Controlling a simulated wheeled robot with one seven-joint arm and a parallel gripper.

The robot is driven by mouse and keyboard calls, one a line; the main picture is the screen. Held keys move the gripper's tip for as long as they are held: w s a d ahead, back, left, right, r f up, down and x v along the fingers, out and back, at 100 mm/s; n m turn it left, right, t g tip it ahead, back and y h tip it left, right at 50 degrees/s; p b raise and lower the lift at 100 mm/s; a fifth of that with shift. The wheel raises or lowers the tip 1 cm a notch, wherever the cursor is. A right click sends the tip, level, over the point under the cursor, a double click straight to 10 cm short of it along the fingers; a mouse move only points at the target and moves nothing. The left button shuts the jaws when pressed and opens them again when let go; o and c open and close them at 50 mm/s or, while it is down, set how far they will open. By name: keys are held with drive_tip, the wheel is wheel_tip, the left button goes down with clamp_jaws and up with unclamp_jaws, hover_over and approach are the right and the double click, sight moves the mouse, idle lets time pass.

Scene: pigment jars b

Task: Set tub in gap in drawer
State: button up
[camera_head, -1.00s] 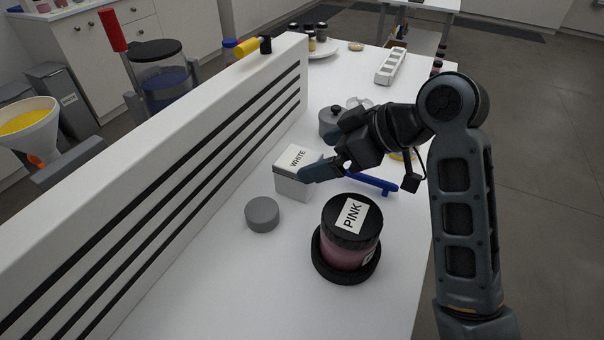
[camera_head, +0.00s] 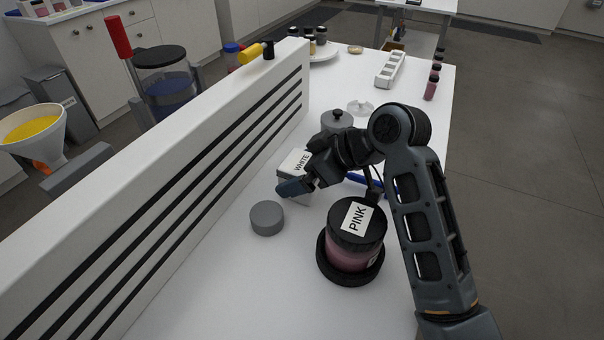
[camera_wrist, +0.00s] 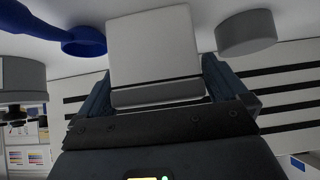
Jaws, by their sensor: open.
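No open drawer or gap is clear in these views. A long white unit with dark horizontal slots (camera_head: 150,190) runs along the table's left side.
A grey round tub (camera_head: 267,218) stands left of a PINK jar (camera_head: 352,245) in a black ring. A blue tool (camera_head: 358,179) and a grey lidded pot (camera_head: 337,119) lie close to my arm. A white compartment tray (camera_head: 390,70) is farther back.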

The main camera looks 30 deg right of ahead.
drive_tip(key=shift+r, duration=0.1)
drive_tip(key=c, duration=1.2)
